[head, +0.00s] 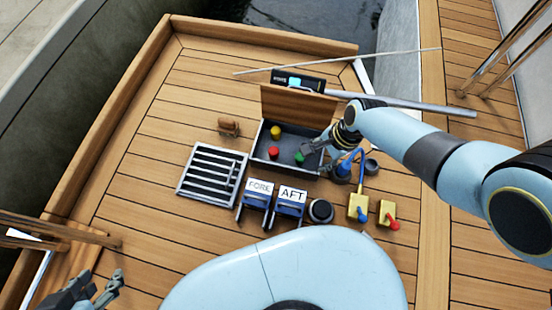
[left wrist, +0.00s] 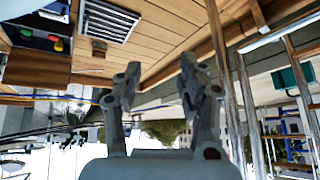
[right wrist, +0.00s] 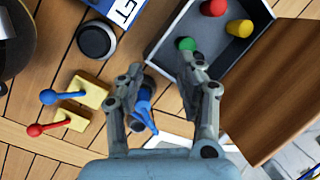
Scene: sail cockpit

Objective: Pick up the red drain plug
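The red drain plug (head: 273,153) sits in an open grey box (head: 262,141) with a yellow plug (head: 276,132) and a green plug (head: 299,157). In the right wrist view the red plug (right wrist: 213,7) is at the top edge, beyond the green plug (right wrist: 187,44). My right gripper (head: 310,149) is over the box's right side, close to the green plug; its fingers (right wrist: 160,68) are apart with nothing held. My left gripper (head: 108,287) is far from the box at the lower left; its fingers (left wrist: 160,72) are apart and empty. The red plug (left wrist: 59,46) also shows in the left wrist view.
The box's wooden lid (head: 297,107) stands open at its back. A metal grate (head: 212,175) lies left. FORE and AFT blocks (head: 290,200), a black round knob (head: 321,211) and yellow valve blocks (head: 358,207) are in front. A blue pump-like item (head: 344,170) is right of the box.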

